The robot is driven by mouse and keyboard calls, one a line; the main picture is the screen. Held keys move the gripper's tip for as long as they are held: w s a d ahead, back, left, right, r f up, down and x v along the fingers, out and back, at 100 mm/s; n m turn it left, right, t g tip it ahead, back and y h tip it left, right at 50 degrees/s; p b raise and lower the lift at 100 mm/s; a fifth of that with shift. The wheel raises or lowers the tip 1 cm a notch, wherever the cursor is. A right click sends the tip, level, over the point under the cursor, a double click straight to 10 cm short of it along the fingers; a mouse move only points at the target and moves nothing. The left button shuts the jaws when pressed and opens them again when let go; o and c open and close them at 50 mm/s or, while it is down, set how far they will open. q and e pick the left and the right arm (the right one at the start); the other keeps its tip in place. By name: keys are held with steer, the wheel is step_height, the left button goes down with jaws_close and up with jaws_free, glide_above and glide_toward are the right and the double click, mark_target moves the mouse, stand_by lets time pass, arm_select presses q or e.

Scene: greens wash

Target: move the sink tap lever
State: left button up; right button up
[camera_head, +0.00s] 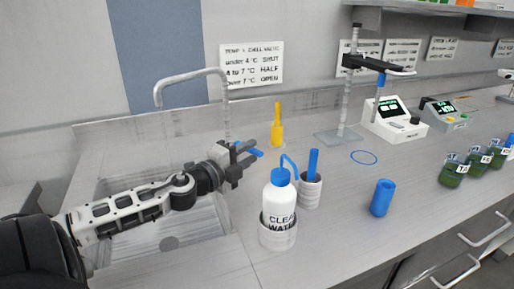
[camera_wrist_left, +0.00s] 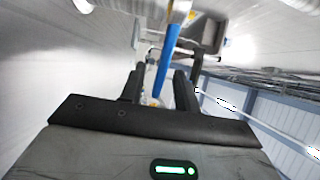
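The sink tap is a grey bent spout (camera_head: 190,78) at the back of the sink (camera_head: 170,215). Its blue lever (camera_head: 256,152) shows just past my left gripper (camera_head: 244,152) in the head view. My left arm reaches in from the left over the sink. In the left wrist view the blue lever (camera_wrist_left: 166,60) lies between the two dark fingers (camera_wrist_left: 160,84). The fingers stand apart, with visible gaps beside the lever; contact is not clear. The lever's base is partly hidden by the gripper. My right gripper is not in view.
A blue-capped wash bottle (camera_head: 280,205) stands in a holder just right of the gripper, beside a cup with a blue stick (camera_head: 313,163). A wall sign (camera_head: 252,64) lists temperatures with SHUT, HALF, OPEN. Beakers of greens (camera_head: 455,170) stand far right.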

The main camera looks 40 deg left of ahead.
mark_target(250, 152)
arm_select(q)
steer(key=shift+w, duration=1.85)
jaws_close()
